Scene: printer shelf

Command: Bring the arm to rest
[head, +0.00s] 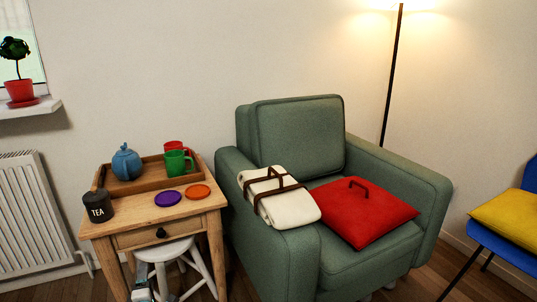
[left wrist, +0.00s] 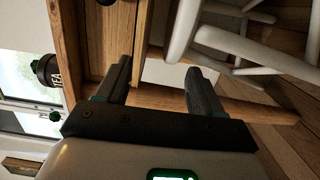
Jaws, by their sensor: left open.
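My left gripper (head: 142,290) shows at the bottom edge of the head view, low in front of the wooden side table (head: 128,221). In the left wrist view my left gripper (left wrist: 158,83) has its two dark fingers apart with nothing held between them. The table's wooden frame (left wrist: 158,98) shows behind and between the fingers; I cannot tell whether they touch it. Most of my left arm is out of the head view. My right gripper is in neither view.
A white stool (head: 178,257) stands under the table. On top are a black TEA tin (head: 97,207), a tray (head: 142,183) with a blue teapot (head: 126,163) and mugs, and two coasters. A green armchair (head: 295,130) stands to the right, a radiator (head: 30,215) to the left.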

